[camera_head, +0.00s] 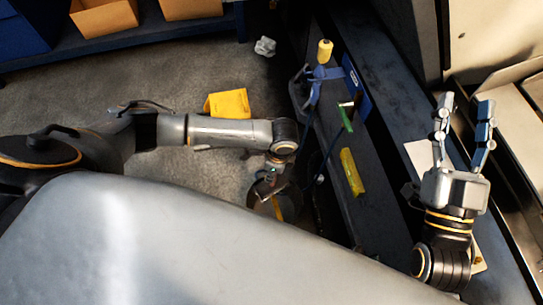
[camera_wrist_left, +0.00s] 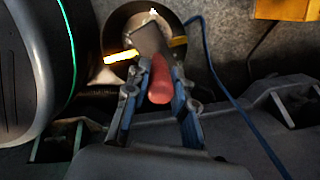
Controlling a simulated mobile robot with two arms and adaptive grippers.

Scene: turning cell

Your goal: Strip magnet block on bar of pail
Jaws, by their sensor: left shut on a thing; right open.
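My left gripper (camera_head: 273,172) is shut on a red grip of a dark grey-brown block, which I take to be the magnet block. In the left wrist view the red grip (camera_wrist_left: 160,80) lies between the fingers (camera_wrist_left: 156,85), and the block (camera_wrist_left: 148,38) points away from them. It overlaps the round pail (camera_wrist_left: 112,35) and its yellow bar (camera_wrist_left: 178,42); whether block and bar touch, I cannot tell. In the head view the pail (camera_head: 289,207) is partly hidden by my arm and body. My right gripper (camera_head: 465,115) is open and empty over the bench at right.
A dark bench (camera_head: 375,200) carries a yellow object (camera_head: 352,172), a green-handled tool (camera_head: 345,118) and a blue bin (camera_head: 357,88). A yellow box (camera_head: 228,103) and a crumpled white scrap (camera_head: 265,46) lie on the floor. A blue cable (camera_wrist_left: 215,75) runs right of the pail.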

